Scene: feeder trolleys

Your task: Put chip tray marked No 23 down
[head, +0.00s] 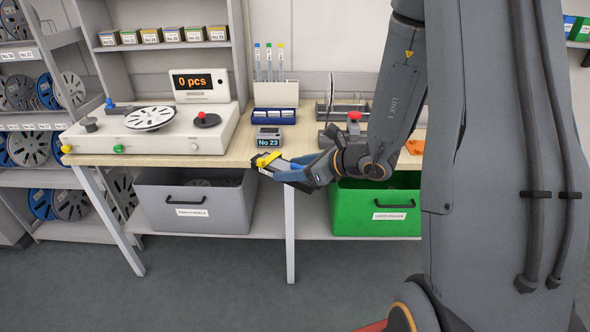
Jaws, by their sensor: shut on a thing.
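My gripper (286,170), with blue fingers, is shut on a small dark flat thing with a yellow part on top, which I take for the chip tray (267,166). It shows at the front edge of the wooden bench (240,152); I cannot tell how high it is held. No marking on it is readable from here, and my fingers hide its right end. Just behind it, a small grey device (269,134) on the bench has a display reading "No 23".
A reel counter (150,132) showing "0 pcs" stands at left. A blue rack (275,117) and pen holder (277,95) are behind the device. A grey bin (195,203) and green bin (375,208) sit below. A red-knobbed device (353,128) stands right of the grey device.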

